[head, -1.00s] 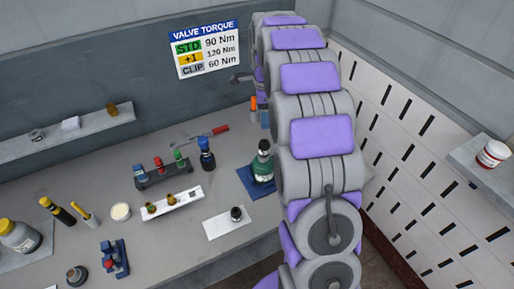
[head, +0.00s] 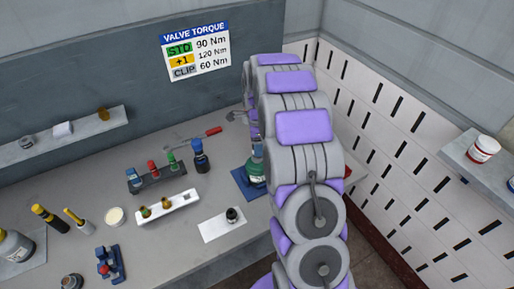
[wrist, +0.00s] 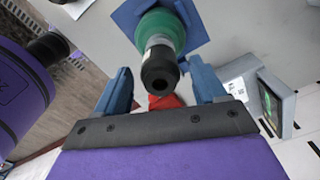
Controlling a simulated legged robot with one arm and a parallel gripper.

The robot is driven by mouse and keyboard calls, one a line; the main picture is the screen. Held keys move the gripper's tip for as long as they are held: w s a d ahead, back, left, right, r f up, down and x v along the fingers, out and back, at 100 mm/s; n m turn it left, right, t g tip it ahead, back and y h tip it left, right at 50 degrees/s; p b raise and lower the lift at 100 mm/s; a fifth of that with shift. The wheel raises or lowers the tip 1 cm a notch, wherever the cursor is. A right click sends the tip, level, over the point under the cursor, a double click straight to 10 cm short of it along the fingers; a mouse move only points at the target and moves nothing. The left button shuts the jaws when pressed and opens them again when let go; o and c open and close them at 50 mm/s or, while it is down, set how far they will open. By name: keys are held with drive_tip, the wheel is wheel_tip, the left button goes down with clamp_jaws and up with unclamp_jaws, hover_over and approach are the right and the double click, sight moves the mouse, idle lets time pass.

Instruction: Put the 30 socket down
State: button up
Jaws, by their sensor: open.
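My gripper (wrist: 160,69) is open in the wrist view, its two blue fingers apart on either side of a black cylindrical piece (wrist: 159,72) with a dark hole in its end. That piece sits on top of a green cylinder (wrist: 164,25), which stands on a blue mat (wrist: 198,22). Neither finger visibly touches it. I cannot read a size, so I cannot tell whether the black piece is the 30 socket. A small dark socket-like piece (head: 232,215) stands on a white sheet (head: 215,231) in the head view. My arm hides the gripper there.
A white rack (head: 180,205) and a dark rack with coloured tops (head: 150,183) stand on the bench. A blue-topped bottle (head: 199,158) stands behind the white sheet. A screen device (wrist: 275,98) is right of my gripper. Bare bench shows around the sheet.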

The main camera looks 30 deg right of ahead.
drive_tip(key=shift+f, duration=0.75)
drive_tip(key=shift+d, duration=0.2)
drive_tip(key=shift+c, duration=0.9)
drive_tip(key=c, duration=1)
drive_tip(key=shift+r, duration=0.1)
drive_tip(key=shift+c, duration=0.3)
drive_tip(key=shift+r, duration=0.1)
